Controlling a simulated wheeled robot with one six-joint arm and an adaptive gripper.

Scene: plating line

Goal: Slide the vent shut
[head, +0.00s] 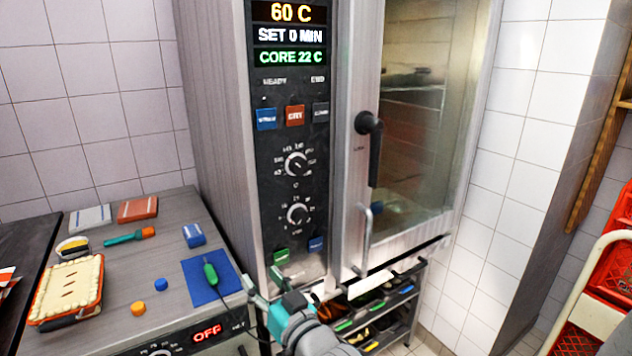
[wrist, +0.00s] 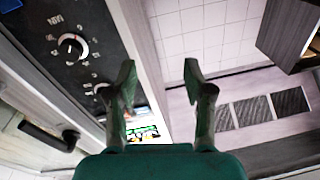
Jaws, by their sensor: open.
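The oven (head: 292,130) stands in the middle of the head view, with its dark control panel facing me. I cannot clearly pick out the vent or tell how far it is open. A green tab (head: 281,257) and a blue tab (head: 316,244) sit low on the panel, below two round knobs. My gripper (head: 264,283) is just below the panel's lower edge, near the green tab. In the wrist view my gripper (wrist: 161,88) has its two fingers apart, with nothing between them. The panel shows at the left there, with a knob (wrist: 70,46).
The glass oven door (head: 410,130) looks closed, with a dark handle (head: 369,148). A rack of trays (head: 375,310) stands below. The left counter (head: 150,270) holds a pie (head: 68,290), a blue mat (head: 212,292) with a green-handled probe, and small items. Red crates (head: 605,255) stand at right.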

